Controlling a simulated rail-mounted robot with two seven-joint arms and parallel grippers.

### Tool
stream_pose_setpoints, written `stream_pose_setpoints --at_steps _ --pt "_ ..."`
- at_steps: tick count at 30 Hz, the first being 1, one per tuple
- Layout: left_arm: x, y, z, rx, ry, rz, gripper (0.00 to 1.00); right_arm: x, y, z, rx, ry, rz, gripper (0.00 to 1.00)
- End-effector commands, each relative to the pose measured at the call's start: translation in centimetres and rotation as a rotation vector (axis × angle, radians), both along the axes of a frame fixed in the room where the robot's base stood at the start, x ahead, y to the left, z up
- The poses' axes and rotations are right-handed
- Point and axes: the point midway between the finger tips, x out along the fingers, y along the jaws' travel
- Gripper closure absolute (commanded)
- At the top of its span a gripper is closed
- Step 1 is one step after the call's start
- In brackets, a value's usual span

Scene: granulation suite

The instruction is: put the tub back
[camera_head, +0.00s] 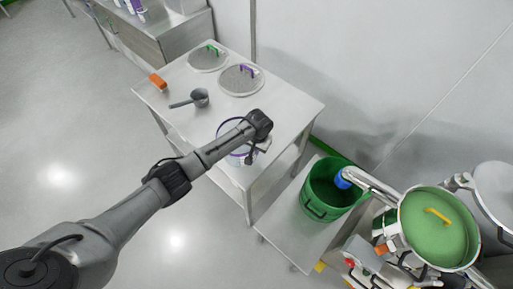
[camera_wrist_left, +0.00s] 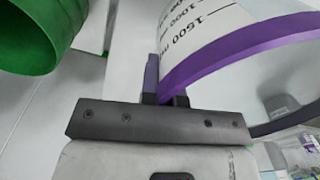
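The tub (camera_head: 223,128) is a pale, see-through vessel with a purple rim, at the front edge of the steel table (camera_head: 290,92). My left arm and gripper hide much of it. In the left wrist view the tub (camera_wrist_left: 225,20) is large, tilted in the picture, with dark volume marks and its purple rim running up to the right. My left gripper (camera_head: 250,154) is at the tub. In the wrist view its fingers (camera_wrist_left: 166,98) are close together on either side of the rim wall. I cannot tell whether the tub touches the table. My right gripper is not in view.
On the table are a green-handled lid (camera_head: 207,59), a purple-handled lid (camera_head: 240,82), a grey scoop (camera_head: 200,97) and an orange object (camera_head: 157,80). A green bin (camera_head: 322,199) stands on a lower stand under a metal spout. Machinery with a green-topped vessel (camera_head: 437,230) crowds the right.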

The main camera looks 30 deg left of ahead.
Motion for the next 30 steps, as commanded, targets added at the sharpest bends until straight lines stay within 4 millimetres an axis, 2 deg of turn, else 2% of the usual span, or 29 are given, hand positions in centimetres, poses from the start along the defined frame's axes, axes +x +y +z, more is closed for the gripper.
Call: stream_pose_setpoints --at_steps 2,11,20,23,30 --pt "0.0 0.0 -0.3 -0.001 0.0 0.0 1.0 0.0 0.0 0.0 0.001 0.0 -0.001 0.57" --pt "0.0 0.0 -0.3 0.0 0.0 0.0 0.72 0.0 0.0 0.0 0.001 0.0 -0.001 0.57" --pt "0.0 0.0 0.1 0.0 0.0 0.0 0.72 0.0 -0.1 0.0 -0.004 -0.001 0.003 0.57" --pt "0.1 0.0 1.1 0.0 -0.002 -0.001 0.72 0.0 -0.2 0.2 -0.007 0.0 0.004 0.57" --pt "0.1 -0.2 5.5 -0.001 -0.003 0.0 0.72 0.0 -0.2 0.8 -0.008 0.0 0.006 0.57"
